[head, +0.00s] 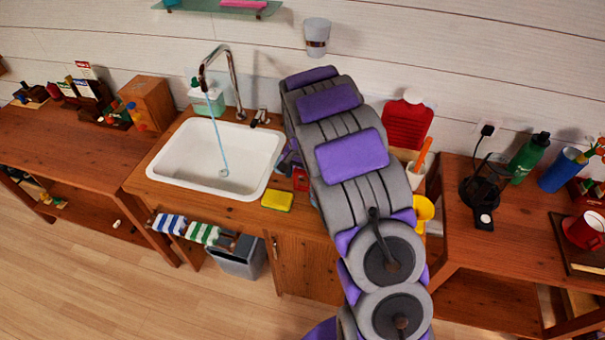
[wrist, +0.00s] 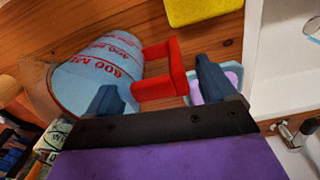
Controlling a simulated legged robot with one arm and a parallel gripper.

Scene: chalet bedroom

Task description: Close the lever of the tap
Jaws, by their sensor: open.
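The chrome tap (head: 233,80) arches over the white sink in the head view, with a thin blue stream of water (head: 218,140) falling from its spout. Its small lever (head: 260,117) stands on the counter to the right of the spout's base. In the wrist view, chrome tap parts (wrist: 287,132) show at the lower right edge. My gripper (wrist: 158,88) is open, its two dark fingers apart, to the left of these tap parts. A measuring cup's red handle (wrist: 165,75) shows around the gap between the fingers; I cannot tell if they touch. My arm mostly hides the gripper in the head view.
The measuring cup (wrist: 95,75) lies close to the fingers. A yellow sponge (head: 277,200) is on the counter by the sink (head: 165,170). A soap bottle (head: 207,100) stands behind the sink. A red bottle-like item (head: 407,124) stands right of my arm.

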